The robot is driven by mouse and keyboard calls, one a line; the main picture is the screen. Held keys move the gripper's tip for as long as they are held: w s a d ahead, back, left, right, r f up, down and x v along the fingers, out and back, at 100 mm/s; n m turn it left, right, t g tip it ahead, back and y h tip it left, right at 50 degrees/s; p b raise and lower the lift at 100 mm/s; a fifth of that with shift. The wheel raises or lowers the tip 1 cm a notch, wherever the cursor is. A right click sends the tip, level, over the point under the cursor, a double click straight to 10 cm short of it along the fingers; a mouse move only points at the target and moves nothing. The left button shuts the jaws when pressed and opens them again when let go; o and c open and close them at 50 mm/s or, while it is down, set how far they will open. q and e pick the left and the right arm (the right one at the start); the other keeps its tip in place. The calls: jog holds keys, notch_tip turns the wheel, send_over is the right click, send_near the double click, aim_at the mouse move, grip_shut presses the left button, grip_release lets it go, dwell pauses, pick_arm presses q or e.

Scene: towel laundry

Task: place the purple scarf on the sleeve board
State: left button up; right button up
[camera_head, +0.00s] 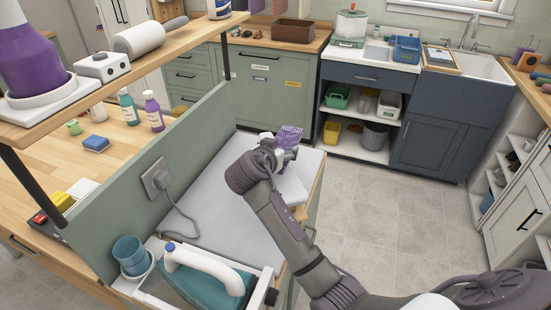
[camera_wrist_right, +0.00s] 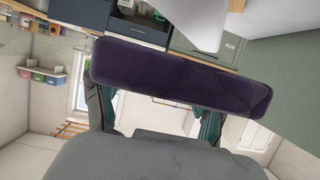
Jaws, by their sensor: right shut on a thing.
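The purple scarf (camera_head: 291,134) shows in the head view at the end of my right arm, above the far right part of the ironing surface. My right gripper (camera_head: 281,151) is shut on it. In the right wrist view the scarf (camera_wrist_right: 180,78) is a thick dark purple band across the fingers. A pale, narrow board, which looks like the sleeve board (camera_head: 292,187), lies partly hidden behind my right arm. Its rounded end seems to show at the top of the wrist view (camera_wrist_right: 198,22), apart from the scarf in the picture. My left gripper is not in view.
A teal and white iron (camera_head: 207,277) stands at the near end of the grey ironing surface (camera_head: 232,218). A blue cup (camera_head: 130,252) is left of it. A green partition (camera_head: 202,140) with a plug and cord borders the left side. Open floor (camera_head: 385,220) lies to the right.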

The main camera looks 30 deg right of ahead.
jog(key=shift+w+a+f, duration=0.2)
jog(key=shift+a+f, duration=0.2)
jog(key=shift+a, duration=0.15)
notch_tip(320, 180, down, 3)
jog(key=shift+f+p, duration=0.15)
jog(key=shift+p, duration=0.6)
jog(key=shift+f, duration=0.3)
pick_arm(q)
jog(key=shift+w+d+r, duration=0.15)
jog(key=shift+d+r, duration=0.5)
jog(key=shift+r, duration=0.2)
pick_arm(e)
jog(key=shift+f, duration=0.2)
jog(key=o, duration=1.1)
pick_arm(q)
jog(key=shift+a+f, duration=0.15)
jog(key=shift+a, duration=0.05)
pick_arm(e)
jog(key=shift+o, duration=0.2)
jog(key=shift+r, duration=0.15)
